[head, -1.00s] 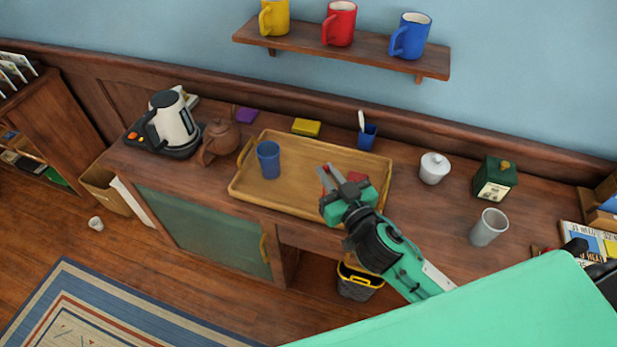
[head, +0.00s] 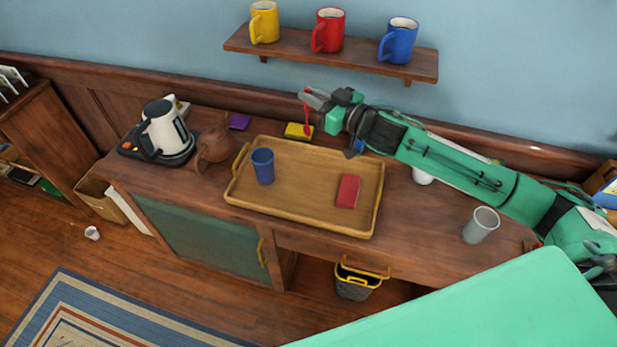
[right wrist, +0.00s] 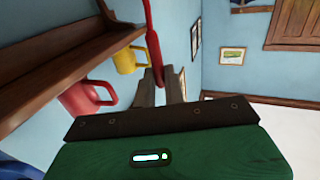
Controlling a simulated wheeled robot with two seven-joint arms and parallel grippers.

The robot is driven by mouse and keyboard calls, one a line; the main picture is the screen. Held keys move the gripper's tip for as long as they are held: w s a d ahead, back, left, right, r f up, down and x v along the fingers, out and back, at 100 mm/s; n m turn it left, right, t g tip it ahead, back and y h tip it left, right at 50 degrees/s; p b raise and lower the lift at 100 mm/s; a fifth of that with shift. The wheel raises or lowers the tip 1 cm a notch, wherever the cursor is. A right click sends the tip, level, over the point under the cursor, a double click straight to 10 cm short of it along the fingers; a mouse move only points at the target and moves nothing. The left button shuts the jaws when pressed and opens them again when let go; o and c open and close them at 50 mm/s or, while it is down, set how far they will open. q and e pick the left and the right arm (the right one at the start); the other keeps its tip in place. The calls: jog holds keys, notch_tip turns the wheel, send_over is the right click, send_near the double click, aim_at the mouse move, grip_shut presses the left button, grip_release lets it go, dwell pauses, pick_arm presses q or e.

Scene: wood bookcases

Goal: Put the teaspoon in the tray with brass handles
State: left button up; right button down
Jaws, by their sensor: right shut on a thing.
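My right gripper (head: 312,98) is shut on a slim red spoon-like thing (head: 307,122), which hangs down from the fingertips. It also shows in the right wrist view (right wrist: 153,45) between the fingers; I cannot tell for sure that it is the teaspoon. The gripper is above the back of the counter, beyond the tray's back edge. The wooden tray (head: 290,216) lies on the counter, with a brass-coloured handle at its left end. A blue cup (head: 262,166) and a red block (head: 348,191) are in it. My left gripper is not in view.
A kettle (head: 165,130) and brown teapot (head: 213,146) stand left of the tray. A yellow block (head: 299,131) lies behind it. A grey cup (head: 481,225) stands to the right. A shelf with mugs (head: 330,53) hangs above. The tray's middle is free.

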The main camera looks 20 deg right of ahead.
notch_tip(320, 180, down, 20)
jog(key=p, duration=0.1)
jog(key=shift+r+p, duration=0.15)
jog(key=shift+p, duration=0.2)
jog(key=shift+f, duration=0.2)
jog(key=c, duration=1.5)
grip_release()
jog(key=shift+r, duration=0.1)
